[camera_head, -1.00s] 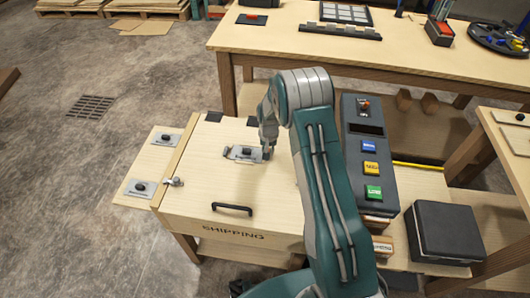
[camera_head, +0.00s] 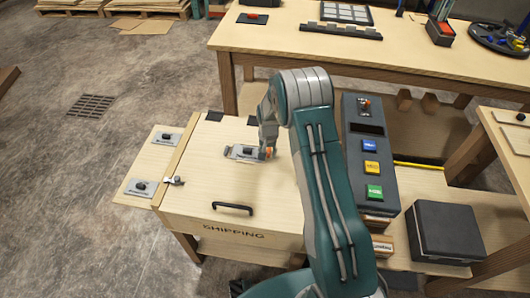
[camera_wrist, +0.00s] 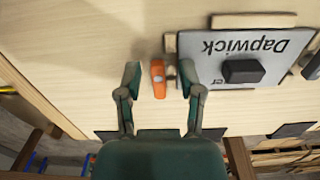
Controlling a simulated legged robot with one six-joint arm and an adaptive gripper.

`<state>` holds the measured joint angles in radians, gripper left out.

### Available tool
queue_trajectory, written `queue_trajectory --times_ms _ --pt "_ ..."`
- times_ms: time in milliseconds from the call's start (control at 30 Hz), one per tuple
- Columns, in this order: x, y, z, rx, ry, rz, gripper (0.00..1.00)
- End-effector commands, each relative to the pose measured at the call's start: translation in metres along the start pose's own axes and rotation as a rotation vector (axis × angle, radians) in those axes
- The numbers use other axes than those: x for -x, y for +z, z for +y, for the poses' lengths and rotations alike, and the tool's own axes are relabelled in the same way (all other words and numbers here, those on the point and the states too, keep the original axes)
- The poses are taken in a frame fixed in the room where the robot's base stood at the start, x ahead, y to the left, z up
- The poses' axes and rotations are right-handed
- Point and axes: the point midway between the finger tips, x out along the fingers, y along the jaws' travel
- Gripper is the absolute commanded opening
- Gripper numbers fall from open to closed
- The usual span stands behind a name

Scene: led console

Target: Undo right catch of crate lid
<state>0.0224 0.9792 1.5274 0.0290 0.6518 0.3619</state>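The crate lid (camera_head: 190,210) is a pale wooden panel, closed flat on the crate marked SHIPPING (camera_head: 234,232). A small metal catch (camera_head: 174,181) shows at its left edge. My arm covers the right edge, so the right catch is hidden in the head view. My gripper (camera_wrist: 158,80) is low over the lid, fingers apart, on either side of a small orange piece (camera_wrist: 158,78); gaps show between it and the fingers. The piece also appears at the fingertips in the head view (camera_head: 269,152). Right beside it is a grey plate marked Dapwick (camera_wrist: 210,70) with a black knob.
A black handle (camera_head: 232,208) is on the lid's front. Two plates with knobs (camera_head: 166,138) (camera_head: 141,188) lie on the left shelf. A console (camera_head: 368,150) with blue, yellow and green buttons stands right of my arm, with a dark box (camera_head: 446,230) beyond.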

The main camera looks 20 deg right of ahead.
Motion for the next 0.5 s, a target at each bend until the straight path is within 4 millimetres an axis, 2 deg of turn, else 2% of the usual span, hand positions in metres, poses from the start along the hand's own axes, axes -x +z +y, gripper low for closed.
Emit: queue_trajectory --times_ms 333,500 --pt "0.006 -0.003 0.002 -0.001 -0.004 0.009 0.53" --pt "0.032 -0.003 0.001 0.0 -0.006 0.013 0.53"
